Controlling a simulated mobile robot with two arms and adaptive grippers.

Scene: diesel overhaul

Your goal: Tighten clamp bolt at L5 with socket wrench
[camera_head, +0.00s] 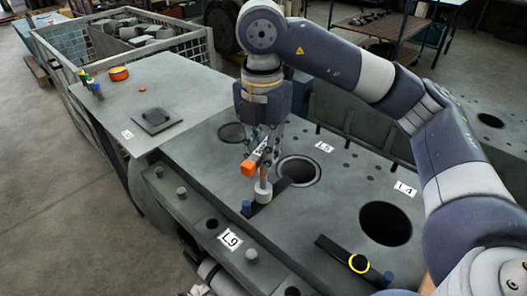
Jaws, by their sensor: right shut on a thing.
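My right gripper (268,150) points down over the engine block and is shut on the socket wrench. The wrench's orange handle end (248,168) sticks out to the left below the fingers. Its pale socket (263,191) is upright, low over the dark clamp bar (277,188) beside an open bore (299,171). Any bolt under the socket is hidden, so I cannot tell whether the socket is seated. A label (325,146) behind that bore appears to read L5. A blue-topped bolt (247,208) stands at the near end of the bar. My left gripper is not in view.
Another bore (385,223) lies by the L4 label (405,188). The L9 label (230,240) and several studs line the front ledge. A grey table (190,85) with small items is mostly clear.

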